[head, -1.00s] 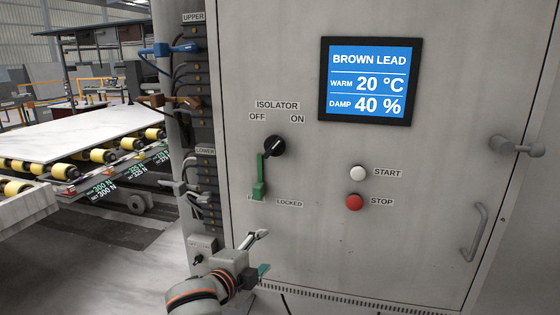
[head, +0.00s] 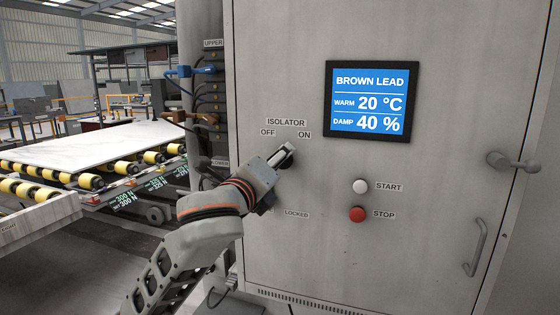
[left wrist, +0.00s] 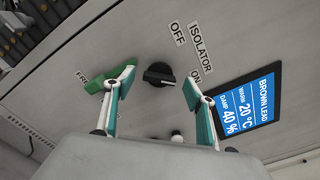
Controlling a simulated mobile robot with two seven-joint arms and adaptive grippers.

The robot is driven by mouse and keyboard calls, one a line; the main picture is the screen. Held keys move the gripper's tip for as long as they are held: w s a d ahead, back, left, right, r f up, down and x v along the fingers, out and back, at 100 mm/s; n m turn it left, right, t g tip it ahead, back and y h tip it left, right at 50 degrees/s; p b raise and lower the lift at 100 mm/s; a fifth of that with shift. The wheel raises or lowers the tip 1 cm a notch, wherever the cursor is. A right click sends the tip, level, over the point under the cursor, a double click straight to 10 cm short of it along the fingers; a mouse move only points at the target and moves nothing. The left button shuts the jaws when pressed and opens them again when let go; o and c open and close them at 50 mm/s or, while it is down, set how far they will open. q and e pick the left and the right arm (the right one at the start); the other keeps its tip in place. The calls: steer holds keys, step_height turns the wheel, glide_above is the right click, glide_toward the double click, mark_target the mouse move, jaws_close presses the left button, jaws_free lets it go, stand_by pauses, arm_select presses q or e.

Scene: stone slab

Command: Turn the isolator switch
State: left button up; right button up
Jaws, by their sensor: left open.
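The black isolator knob (left wrist: 158,74) sits on the grey cabinet door below the OFF and ON labels. In the left wrist view it lies between my open left fingers (left wrist: 157,83), which have green pads. I cannot tell whether the fingers touch it. The knob has a pale mark; its exact setting is unclear. A green lever (left wrist: 108,80) is beside the knob, near the FREE label, partly behind one finger. In the head view my left gripper (head: 283,157) reaches to the knob and largely covers it; my arm hides the green lever. My right gripper is not in view.
A screen (head: 369,103) reads BROWN LEAD, 20 °C and 40 %. Below it are a white START button (head: 360,186) and a red STOP button (head: 357,214). A door handle (head: 475,247) is at the right. A stone slab (head: 90,145) lies on rollers at the left.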

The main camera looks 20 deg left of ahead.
arm_select(q)
steer(key=shift+w+d, duration=0.1)
steer(key=shift+w, duration=1.8)
steer(key=c, duration=1.1)
